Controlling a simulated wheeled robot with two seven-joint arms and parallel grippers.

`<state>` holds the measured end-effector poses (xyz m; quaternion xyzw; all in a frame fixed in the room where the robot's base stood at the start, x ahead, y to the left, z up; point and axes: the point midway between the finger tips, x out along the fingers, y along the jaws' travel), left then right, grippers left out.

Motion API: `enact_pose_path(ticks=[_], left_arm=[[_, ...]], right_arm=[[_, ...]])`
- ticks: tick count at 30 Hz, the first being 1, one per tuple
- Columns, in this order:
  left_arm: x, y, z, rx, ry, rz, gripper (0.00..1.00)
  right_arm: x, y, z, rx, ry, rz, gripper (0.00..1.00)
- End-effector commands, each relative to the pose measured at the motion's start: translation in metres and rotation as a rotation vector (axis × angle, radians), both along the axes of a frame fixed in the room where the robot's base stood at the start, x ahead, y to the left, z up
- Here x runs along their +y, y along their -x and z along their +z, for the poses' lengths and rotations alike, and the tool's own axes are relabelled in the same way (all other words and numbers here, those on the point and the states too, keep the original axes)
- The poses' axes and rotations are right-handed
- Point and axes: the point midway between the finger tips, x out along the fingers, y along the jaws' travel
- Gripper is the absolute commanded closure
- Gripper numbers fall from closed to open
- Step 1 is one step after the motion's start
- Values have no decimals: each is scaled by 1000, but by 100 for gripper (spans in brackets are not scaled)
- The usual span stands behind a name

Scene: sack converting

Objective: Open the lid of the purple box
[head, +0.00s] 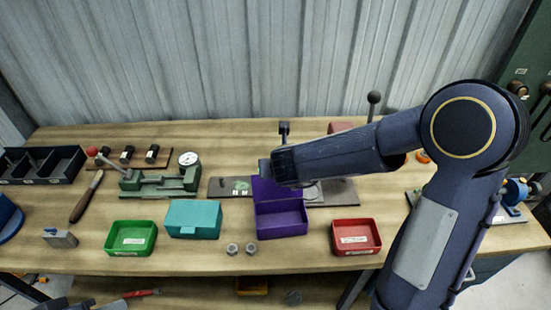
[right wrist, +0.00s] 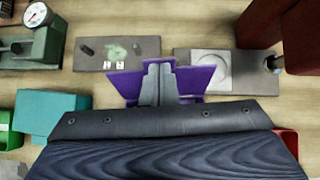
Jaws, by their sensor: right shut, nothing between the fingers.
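The purple box (head: 282,222) stands on the wooden table in the head view, with its hollow inside showing. Its lid (head: 264,187) is raised at the back edge and stands up, partly hidden by my right arm. My right gripper (head: 264,168) is at the upper part of the lid; its fingertips are hard to make out there. In the right wrist view my right gripper (right wrist: 158,68) is shut and empty, in front of the purple lid (right wrist: 192,80). I cannot tell whether they touch. My left gripper is not in view.
A teal box (head: 194,219) with its lid shut and a green tray (head: 130,238) stand left of the purple box. A red tray (head: 356,237) is to the right. Two small metal pieces (head: 241,249) lie in front. A grey plate (head: 230,187) lies behind.

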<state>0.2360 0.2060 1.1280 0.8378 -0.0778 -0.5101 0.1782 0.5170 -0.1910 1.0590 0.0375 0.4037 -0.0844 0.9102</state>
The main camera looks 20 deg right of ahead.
Motion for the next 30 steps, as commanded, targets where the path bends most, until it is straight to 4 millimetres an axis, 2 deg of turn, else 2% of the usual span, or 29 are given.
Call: enact_pose_path(ticks=[19,30], left_arm=[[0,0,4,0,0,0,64],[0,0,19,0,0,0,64]], right_arm=[[-1,5,0,24,-4,0,100],[-1,5,16,23,-4,0,100]])
